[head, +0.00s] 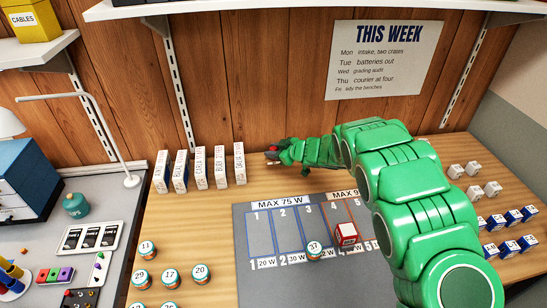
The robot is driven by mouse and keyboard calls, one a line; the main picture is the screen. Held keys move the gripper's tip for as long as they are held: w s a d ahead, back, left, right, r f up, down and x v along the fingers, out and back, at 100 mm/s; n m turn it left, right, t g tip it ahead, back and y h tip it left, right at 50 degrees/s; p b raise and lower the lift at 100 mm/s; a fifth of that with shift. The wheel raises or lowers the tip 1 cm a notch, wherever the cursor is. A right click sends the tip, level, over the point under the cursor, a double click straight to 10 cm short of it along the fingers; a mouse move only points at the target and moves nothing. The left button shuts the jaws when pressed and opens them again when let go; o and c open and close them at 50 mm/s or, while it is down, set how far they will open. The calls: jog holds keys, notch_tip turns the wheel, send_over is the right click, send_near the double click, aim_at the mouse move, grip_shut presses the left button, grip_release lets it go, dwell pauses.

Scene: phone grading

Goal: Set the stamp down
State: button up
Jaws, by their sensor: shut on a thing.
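My green arm reaches in from the right, and my gripper (273,154) is at its left end, near the back wall and right of a row of upright boxes. It is shut on the stamp, which is small and mostly hidden in the jaws; a bit of red and dark shows there. I cannot tell whether the stamp touches the table. The wooden table (196,213) is bare just below and left of my gripper.
Several narrow white boxes (201,168) stand left of my gripper. A grey numbered mat (250,245) holds a red block (346,234) and a round tin marked 37 (314,249). More round tins (170,277) stand front left. Small white and blue boxes (497,222) are at right.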

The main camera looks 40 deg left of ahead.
jog(key=shift+w+a+f, duration=0.15)
jog(key=shift+a+f, duration=0.05)
jog(key=shift+f, duration=1.55)
jog(key=o, duration=1)
jog(key=shift+f, duration=0.1)
jog(key=shift+o, duration=0.2)
jog(key=shift+r, duration=0.2)
jog(key=shift+d+r, duration=0.3)
jog(key=shift+d, duration=0.3)
jog(key=v, duration=1)
jog(key=shift+d, duration=0.3)
jog(key=shift+r, duration=0.1)
